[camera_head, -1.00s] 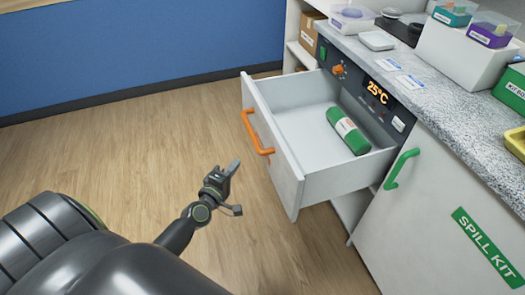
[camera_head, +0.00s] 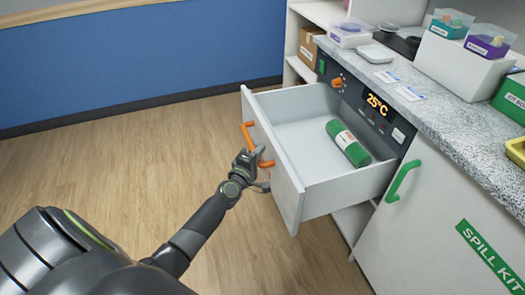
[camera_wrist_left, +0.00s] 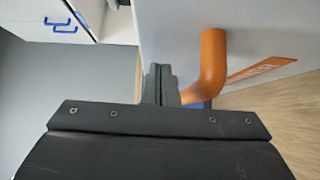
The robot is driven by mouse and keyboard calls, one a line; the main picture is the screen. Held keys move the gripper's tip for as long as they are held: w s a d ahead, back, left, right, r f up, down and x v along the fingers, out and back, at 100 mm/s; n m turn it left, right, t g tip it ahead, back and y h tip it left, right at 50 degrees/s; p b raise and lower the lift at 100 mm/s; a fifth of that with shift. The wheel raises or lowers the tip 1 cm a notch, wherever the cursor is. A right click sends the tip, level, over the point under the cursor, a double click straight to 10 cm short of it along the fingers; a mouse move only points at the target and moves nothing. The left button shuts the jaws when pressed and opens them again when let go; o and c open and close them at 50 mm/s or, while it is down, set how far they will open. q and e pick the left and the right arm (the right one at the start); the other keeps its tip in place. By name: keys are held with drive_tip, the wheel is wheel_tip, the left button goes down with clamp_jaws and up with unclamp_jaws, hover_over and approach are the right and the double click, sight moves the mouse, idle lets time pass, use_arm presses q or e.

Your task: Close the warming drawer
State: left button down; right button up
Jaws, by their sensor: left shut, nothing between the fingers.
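The warming drawer (camera_head: 282,205) is white and stands pulled out of the cabinet, with a green roll (camera_head: 348,142) lying inside. Its orange handle (camera_head: 248,137) is on the front panel, and the handle also shows in the left wrist view (camera_wrist_left: 212,62). My left gripper (camera_head: 259,154) is at the near end of the handle, close to the drawer front. In the left wrist view its fingers (camera_wrist_left: 160,84) are together with nothing between them, beside the handle's bend. I cannot tell whether they touch the handle or panel. My right gripper is not in view.
A dark control panel (camera_head: 352,92) with a 25°C display sits behind the drawer. A speckled counter (camera_head: 450,118) with boxes runs along the right. A white spill kit door (camera_head: 425,215) with a green handle (camera_head: 402,181) is right of the drawer. Open wooden floor lies left.

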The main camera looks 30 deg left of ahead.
use_arm(q)
drive_tip(key=shift+w+d, duration=0.4)
drive_tip(key=shift+w, duration=0.05)
